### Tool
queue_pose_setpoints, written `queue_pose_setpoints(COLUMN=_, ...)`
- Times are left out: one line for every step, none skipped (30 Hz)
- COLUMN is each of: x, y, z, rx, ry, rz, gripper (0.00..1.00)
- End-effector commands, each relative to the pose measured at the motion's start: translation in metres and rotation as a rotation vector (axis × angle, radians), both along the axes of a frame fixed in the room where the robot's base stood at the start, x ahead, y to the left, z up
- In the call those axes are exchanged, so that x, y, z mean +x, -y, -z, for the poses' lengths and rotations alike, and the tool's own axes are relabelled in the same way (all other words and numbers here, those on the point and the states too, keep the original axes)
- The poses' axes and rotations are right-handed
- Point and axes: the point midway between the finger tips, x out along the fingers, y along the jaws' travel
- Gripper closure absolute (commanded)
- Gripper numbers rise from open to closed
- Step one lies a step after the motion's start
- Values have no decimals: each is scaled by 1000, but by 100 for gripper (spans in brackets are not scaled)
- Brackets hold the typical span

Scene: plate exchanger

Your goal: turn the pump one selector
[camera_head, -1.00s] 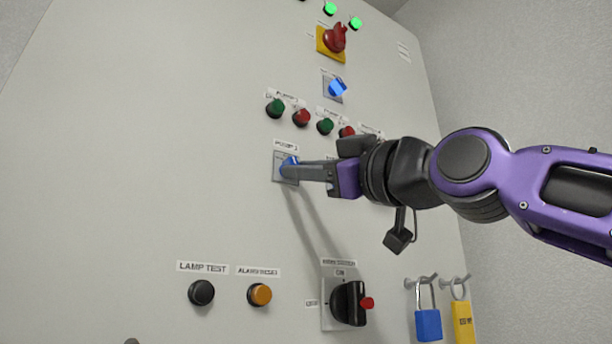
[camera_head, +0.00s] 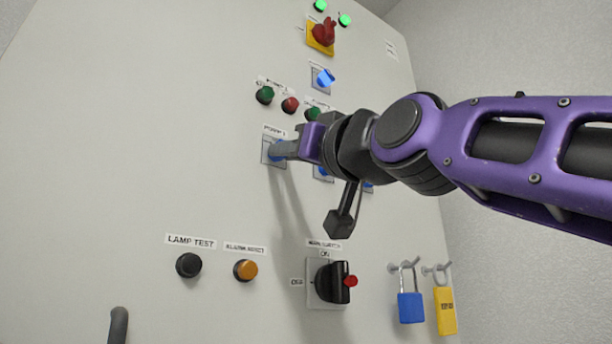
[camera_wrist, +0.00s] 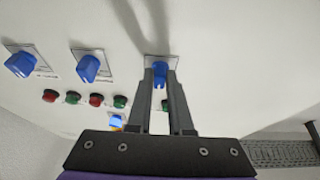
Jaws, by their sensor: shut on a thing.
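The pump one selector is a blue knob on a light square plate (camera_head: 267,160) under a label reading PUMP 1, on the grey panel. In the head view the knob is mostly hidden by my fingers. My gripper (camera_head: 282,150) reaches it from the right and is shut on it. In the wrist view the blue selector (camera_wrist: 159,72) shows between the fingertips of my gripper (camera_wrist: 160,78), with the plate behind it. The exact angle of the knob is hard to tell.
Other blue selectors (camera_wrist: 88,68) sit beside it, partly behind my arm in the head view. Green and red buttons (camera_head: 290,104) are above. Below are a lamp test button (camera_head: 188,265), an orange button (camera_head: 245,270), a black main switch (camera_head: 332,282) and hanging padlocks (camera_head: 410,307).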

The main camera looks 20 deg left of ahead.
Motion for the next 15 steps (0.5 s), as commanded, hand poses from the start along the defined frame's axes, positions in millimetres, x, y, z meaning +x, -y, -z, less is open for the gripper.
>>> queue_pose_setpoints(x=0, y=0, z=0, rx=1, ry=-2, rz=0, gripper=100)
queue_pose_setpoints(x=0, y=0, z=0, rx=3, ry=-3, rz=0, gripper=100)
queue_pose_setpoints(x=0, y=0, z=0, rx=4, ry=-4, rz=0, gripper=100)
queue_pose_setpoints(x=0, y=0, z=0, rx=4, ry=-5, rz=0, gripper=100)
queue_pose_setpoints(x=-1, y=0, z=0, rx=5, ry=-5, rz=-1, gripper=100)
queue_pose_setpoints(x=-1, y=0, z=0, rx=5, ry=-5, rz=-1, gripper=100)
queue_pose_setpoints(x=-1, y=0, z=0, rx=5, ry=-5, rz=-1, gripper=100)
queue_pose_setpoints(x=-1, y=0, z=0, rx=5, ry=-5, rz=-1, gripper=100)
queue_pose_setpoints(x=-1, y=0, z=0, rx=5, ry=-5, rz=-1, gripper=100)
queue_pose_setpoints(x=-1, y=0, z=0, rx=5, ry=-5, rz=-1, gripper=100)
queue_pose_setpoints(x=-1, y=0, z=0, rx=5, ry=-5, rz=-1, gripper=100)
queue_pose_setpoints(x=-1, y=0, z=0, rx=5, ry=-5, rz=-1, gripper=100)
queue_pose_setpoints(x=-1, y=0, z=0, rx=5, ry=-5, rz=-1, gripper=100)
queue_pose_setpoints(x=-1, y=0, z=0, rx=5, ry=-5, rz=-1, gripper=100)
queue_pose_setpoints(x=-1, y=0, z=0, rx=5, ry=-5, rz=-1, gripper=74)
